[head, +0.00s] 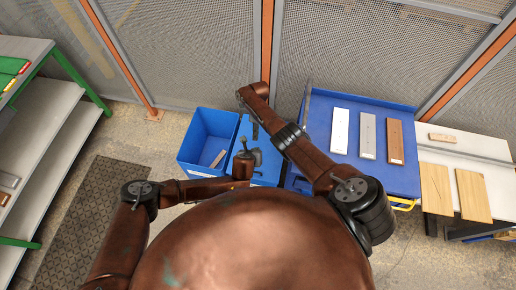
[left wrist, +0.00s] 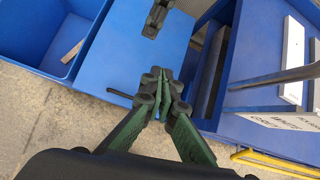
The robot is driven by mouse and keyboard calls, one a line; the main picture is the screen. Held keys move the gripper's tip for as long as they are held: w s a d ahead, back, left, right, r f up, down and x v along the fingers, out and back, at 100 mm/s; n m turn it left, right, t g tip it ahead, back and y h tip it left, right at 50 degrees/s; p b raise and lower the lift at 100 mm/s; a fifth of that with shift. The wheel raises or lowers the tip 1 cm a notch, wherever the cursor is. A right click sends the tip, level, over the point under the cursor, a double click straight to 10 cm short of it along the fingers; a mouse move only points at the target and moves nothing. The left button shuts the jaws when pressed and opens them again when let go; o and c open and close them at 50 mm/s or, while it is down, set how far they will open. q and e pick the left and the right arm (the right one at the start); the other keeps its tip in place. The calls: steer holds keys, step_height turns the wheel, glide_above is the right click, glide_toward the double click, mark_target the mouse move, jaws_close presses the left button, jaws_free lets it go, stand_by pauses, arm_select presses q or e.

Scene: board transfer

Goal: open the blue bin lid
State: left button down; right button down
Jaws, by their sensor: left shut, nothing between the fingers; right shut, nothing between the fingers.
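The closed blue bin lid (head: 266,176) is a flat blue panel in the middle of the head view. It fills the centre of the left wrist view (left wrist: 135,55) and looks flat. My left gripper (head: 257,157) is over the lid, shut and empty. In the left wrist view its fingertips (left wrist: 163,78) meet above the lid near a thin dark bar; I cannot tell whether they touch it. My right gripper (head: 254,129) is shut over the lid's far part. Its dark tip seems to show at the top of the left wrist view (left wrist: 155,18). My arms hide part of the lid.
An open blue bin (head: 190,150) with a small board (head: 218,158) inside stands to the left. A blue table (head: 318,115) with white, grey and brown boards is close on the right. A pale bench (head: 480,150) stands beyond it. A mesh fence (head: 225,60) runs behind.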

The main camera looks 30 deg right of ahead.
arm_select(q)
steer(key=w+d+f+m, duration=0.2)
steer(key=w+d+f, duration=0.1)
steer(key=f, duration=0.4)
steer(key=shift+w+f, duration=0.35)
steer(key=shift+w, duration=0.3)
steer(key=shift+d, duration=0.1)
stand_by(1.4)
arm_select(e)
steer(key=c, duration=2)
jaws_free()
steer(key=shift+c, duration=0.2)
